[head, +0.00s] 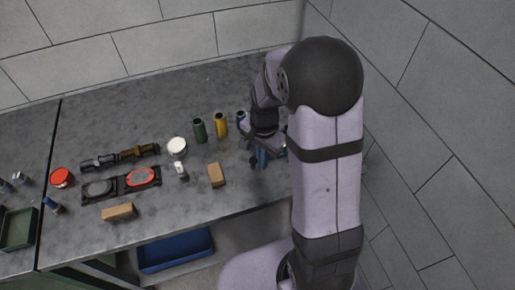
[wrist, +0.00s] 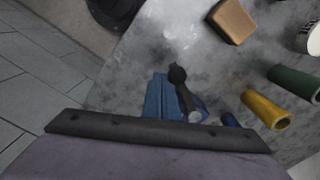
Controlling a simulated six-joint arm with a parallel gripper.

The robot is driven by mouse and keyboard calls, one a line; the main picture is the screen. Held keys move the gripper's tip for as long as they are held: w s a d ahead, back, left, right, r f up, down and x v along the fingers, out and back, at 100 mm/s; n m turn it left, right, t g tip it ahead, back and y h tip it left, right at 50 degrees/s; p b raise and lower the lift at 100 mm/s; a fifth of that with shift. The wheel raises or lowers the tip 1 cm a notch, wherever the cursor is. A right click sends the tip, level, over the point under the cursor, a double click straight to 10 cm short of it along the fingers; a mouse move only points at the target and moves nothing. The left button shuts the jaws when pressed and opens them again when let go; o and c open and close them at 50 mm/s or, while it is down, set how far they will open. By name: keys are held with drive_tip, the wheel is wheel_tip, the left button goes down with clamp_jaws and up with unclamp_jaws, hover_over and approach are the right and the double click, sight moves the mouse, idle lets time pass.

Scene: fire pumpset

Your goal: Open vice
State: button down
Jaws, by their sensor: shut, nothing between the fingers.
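The blue vice (wrist: 160,98) is on the grey workbench, in the lower middle of the wrist view, partly hidden by a dark edge of my arm. A dark lever-like part with a pale round end (wrist: 180,85) lies along its right side; I take it for the vice's handle. In the head view a bit of the blue vice (head: 263,158) shows beneath my wrist. My gripper (head: 254,161) is small and dark there, shut and empty, close to the vice. Whether it touches the vice cannot be told.
Green (head: 199,130) and yellow (head: 221,125) cylinders stand left of my wrist, with a wooden block (head: 216,174) nearer the front edge. A white round container (head: 177,146), a black case (head: 121,184) and a red-lidded pot (head: 61,177) are further left. The back of the bench is clear.

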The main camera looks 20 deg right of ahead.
drive_tip(key=shift+s+a, duration=0.15)
drive_tip(key=shift+a, duration=0.05)
drive_tip(key=shift+w+a, duration=0.2)
drive_tip(key=shift+a, duration=0.75)
drive_tip(key=shift+w, duration=0.2)
